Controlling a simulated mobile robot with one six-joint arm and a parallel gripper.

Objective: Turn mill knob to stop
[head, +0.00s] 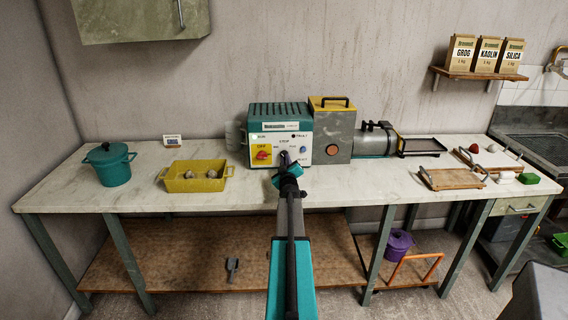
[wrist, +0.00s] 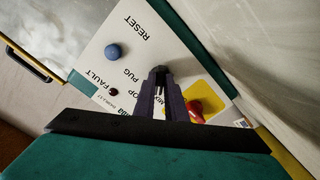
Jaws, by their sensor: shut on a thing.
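The mill's control box (head: 252,133) stands on the bench, teal with a white front panel. The panel carries the words STOP, MIX and PUG around the selector knob. My gripper (head: 286,161) is up against this panel, below the word STOP. In the wrist view my gripper (wrist: 158,73) has its dark fingers shut on the mill knob at the panel. The fingers hide nearly all of the knob, so I cannot tell which way it points.
A red switch (head: 263,155) on a yellow OFF plate sits left of my gripper. A blue reset button (head: 303,150) is to its right. The grey mill housing (head: 334,134) adjoins the box. A yellow tray (head: 195,184) and teal pot (head: 110,166) stand left.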

